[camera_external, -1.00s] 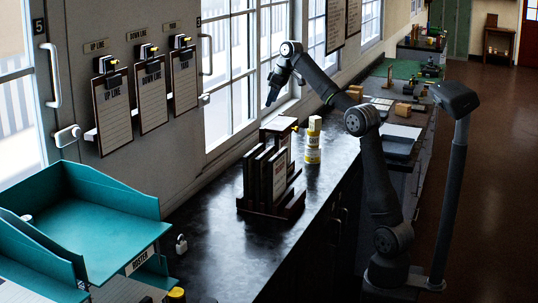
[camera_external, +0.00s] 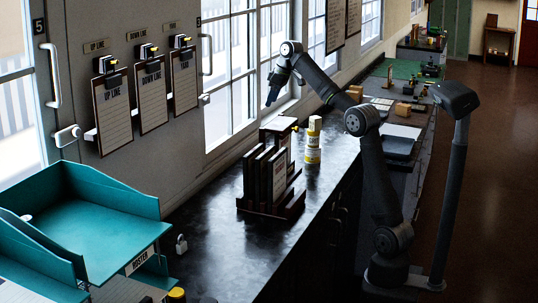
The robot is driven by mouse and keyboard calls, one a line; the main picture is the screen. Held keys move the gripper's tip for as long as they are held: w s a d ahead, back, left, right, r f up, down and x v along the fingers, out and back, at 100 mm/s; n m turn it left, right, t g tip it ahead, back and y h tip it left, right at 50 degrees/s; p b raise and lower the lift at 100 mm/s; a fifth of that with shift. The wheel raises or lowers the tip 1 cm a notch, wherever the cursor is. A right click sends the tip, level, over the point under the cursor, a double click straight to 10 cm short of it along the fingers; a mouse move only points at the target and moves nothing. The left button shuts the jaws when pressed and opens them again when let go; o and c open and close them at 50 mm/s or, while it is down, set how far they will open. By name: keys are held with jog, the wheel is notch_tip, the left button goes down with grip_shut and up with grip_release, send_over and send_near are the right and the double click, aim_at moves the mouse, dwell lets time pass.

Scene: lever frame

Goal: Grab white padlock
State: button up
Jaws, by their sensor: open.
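My gripper (camera_external: 270,100) hangs in the air near the window, above and well to the right of the padlock. It points downward and is open, with nothing seen in it. Its fingers are small and dark in this view. The padlock is apart from it and in plain sight.
A dark rack of upright boards (camera_external: 270,185) stands on the counter between my gripper and the padlock. Yellow and white containers (camera_external: 313,148) stand beside it. The teal tray (camera_external: 100,215) is at the left. Clipboards (camera_external: 152,95) hang on the wall.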

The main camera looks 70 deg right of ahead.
jog(key=shift+o, duration=0.4)
jog(key=w+a+f, duration=0.2)
jog(key=w+a, duration=0.1)
jog(key=a, duration=0.3)
jog(key=w+a+f, duration=0.1)
jog(key=w+a, duration=0.2)
jog(key=a, duration=0.3)
jog(key=m, duration=0.2)
send_over(182, 242)
jog(key=s, duration=0.1)
jog(key=shift+h, duration=0.4)
notch_tip(182, 242, down, 23)
jog(key=shift+s+r, duration=0.1)
jog(key=shift+s, duration=0.05)
jog(key=shift+s+a+x, duration=0.1)
jog(key=shift+s+x, duration=0.1)
jog(key=shift+x, duration=1.2)
jog(key=shift+s+a+x, duration=0.15)
jog(key=shift+x, duration=1.25)
